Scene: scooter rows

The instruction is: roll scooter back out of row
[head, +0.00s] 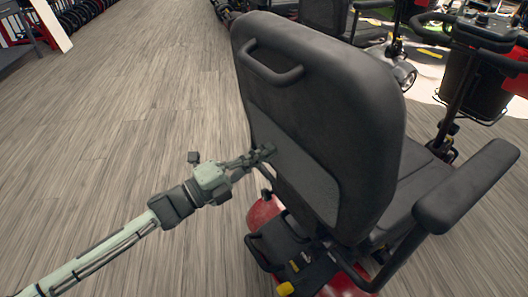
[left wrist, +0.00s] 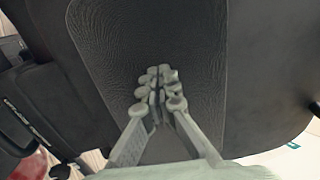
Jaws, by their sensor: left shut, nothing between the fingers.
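A mobility scooter with a black seat (head: 320,110) and red bodywork (head: 265,212) stands close in front of me, its seat back turned toward me. A handle loop (head: 270,65) is on the upper seat back. My left gripper (head: 265,152) is shut and empty at the lower left part of the seat back; I cannot tell whether it touches it. In the left wrist view, the closed fingers (left wrist: 158,85) point at the textured seat back panel (left wrist: 205,50). The scooter's right armrest (head: 468,187) sticks out to the right. My right gripper is not in view.
The scooter's tiller and basket (head: 470,85) are at the upper right. Other scooters (head: 340,20) stand beyond the seat. The wood-look floor (head: 110,110) on the left is clear. A dark rack with wheels (head: 80,15) is at the far upper left.

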